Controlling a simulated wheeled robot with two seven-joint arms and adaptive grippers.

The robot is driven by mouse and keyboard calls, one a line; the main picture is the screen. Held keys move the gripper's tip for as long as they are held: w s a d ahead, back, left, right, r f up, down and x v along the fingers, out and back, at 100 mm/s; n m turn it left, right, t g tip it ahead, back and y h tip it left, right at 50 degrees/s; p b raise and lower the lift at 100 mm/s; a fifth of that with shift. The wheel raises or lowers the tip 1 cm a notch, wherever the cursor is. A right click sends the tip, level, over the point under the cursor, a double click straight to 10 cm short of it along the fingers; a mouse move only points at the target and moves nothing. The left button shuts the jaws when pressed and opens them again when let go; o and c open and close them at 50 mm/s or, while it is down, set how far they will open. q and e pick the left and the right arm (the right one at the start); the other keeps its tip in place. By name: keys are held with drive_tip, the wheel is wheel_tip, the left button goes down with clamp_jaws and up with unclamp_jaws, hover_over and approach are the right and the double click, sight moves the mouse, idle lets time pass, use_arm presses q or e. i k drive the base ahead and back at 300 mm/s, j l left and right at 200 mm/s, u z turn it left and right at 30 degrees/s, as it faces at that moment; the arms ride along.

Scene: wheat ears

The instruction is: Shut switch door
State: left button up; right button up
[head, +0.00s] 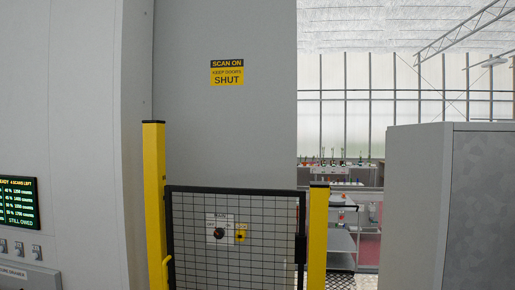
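A black-framed mesh door (262,191) stands between a left yellow post (154,200) and a right yellow post (318,235) in the head view. Its frame spans nearly the whole gap between the posts. I cannot tell whether it is fully shut or slightly ajar. Through the mesh, a white switch plate with a round black knob (219,234) shows on the grey wall, with a small yellow tag (241,233) beside it. A yellow handle-like piece (167,268) shows low at the left post. Neither of my grippers is in view.
A yellow and black sign (227,73) reading "SCAN ON, KEEP DOORS SHUT" is on the wall above. A lit display (18,203) is on the left panel. A large grey cabinet (415,200) stands at the right. A gap with shelving (342,240) lies between it and the right post.

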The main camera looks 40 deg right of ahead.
sight(224, 79)
drive_tip(key=z, duration=1.25)
drive_tip(key=i+j, duration=0.15)
drive_tip(key=i, duration=0.3)
drive_tip(key=i+j, duration=0.15)
drive_tip(key=i, duration=0.25)
